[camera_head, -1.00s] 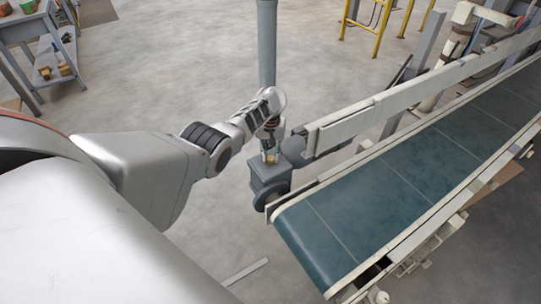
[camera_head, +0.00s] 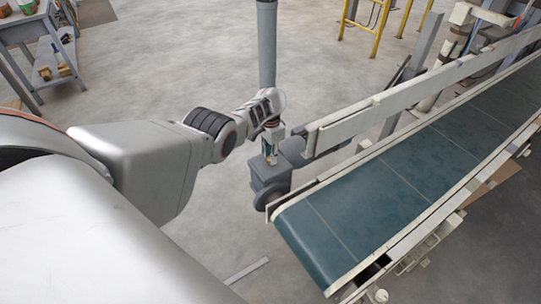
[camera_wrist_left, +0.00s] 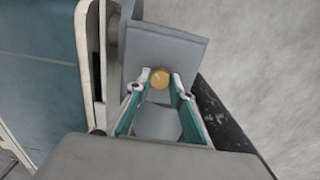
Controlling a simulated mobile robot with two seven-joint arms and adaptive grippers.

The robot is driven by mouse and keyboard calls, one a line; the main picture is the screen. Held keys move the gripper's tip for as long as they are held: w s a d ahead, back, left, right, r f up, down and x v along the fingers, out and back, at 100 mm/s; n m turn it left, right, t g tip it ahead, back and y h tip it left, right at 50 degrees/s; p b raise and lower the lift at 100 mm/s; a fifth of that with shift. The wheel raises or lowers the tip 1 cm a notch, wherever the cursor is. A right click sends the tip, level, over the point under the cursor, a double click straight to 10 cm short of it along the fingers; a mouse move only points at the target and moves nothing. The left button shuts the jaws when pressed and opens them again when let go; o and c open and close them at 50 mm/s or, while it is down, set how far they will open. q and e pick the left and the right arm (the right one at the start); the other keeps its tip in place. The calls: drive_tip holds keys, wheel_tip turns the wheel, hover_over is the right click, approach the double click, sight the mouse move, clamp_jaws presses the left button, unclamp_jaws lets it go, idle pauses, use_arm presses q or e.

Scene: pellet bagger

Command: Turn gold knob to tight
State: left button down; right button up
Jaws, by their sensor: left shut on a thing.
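The gold knob (camera_wrist_left: 160,78) shows in the left wrist view as a small round gold disc on the grey box. My left gripper (camera_wrist_left: 160,84) is shut on the knob, with one fingertip at each side of it. In the head view my left gripper (camera_head: 270,150) points down onto the top of the grey box (camera_head: 268,182) beside the conveyor's end. There the gripper hides most of the knob. A thin mark shows on the knob's face, but I cannot read its setting. My right gripper is in neither view.
The conveyor (camera_head: 390,190) with a teal belt runs from beside the box to the upper right. A grey post (camera_head: 267,45) stands behind the box. A grey shelf cart (camera_head: 45,50) is at the upper left. Open floor lies between.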

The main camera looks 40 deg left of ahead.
use_arm(q)
drive_tip(key=m, duration=0.2)
drive_tip(key=shift+s+f+m, duration=0.15)
drive_tip(key=shift+f+m, duration=0.1)
drive_tip(key=shift+m, duration=0.15)
drive_tip(key=m, duration=0.3)
drive_tip(key=shift+m, duration=0.3)
drive_tip(key=m, duration=0.2)
drive_tip(key=shift+m, duration=0.4)
drive_tip(key=m, duration=0.3)
drive_tip(key=shift+m, duration=0.3)
drive_tip(key=m, duration=0.3)
drive_tip(key=shift+m, duration=0.3)
drive_tip(key=m, duration=0.6)
drive_tip(key=shift+m, duration=1.5)
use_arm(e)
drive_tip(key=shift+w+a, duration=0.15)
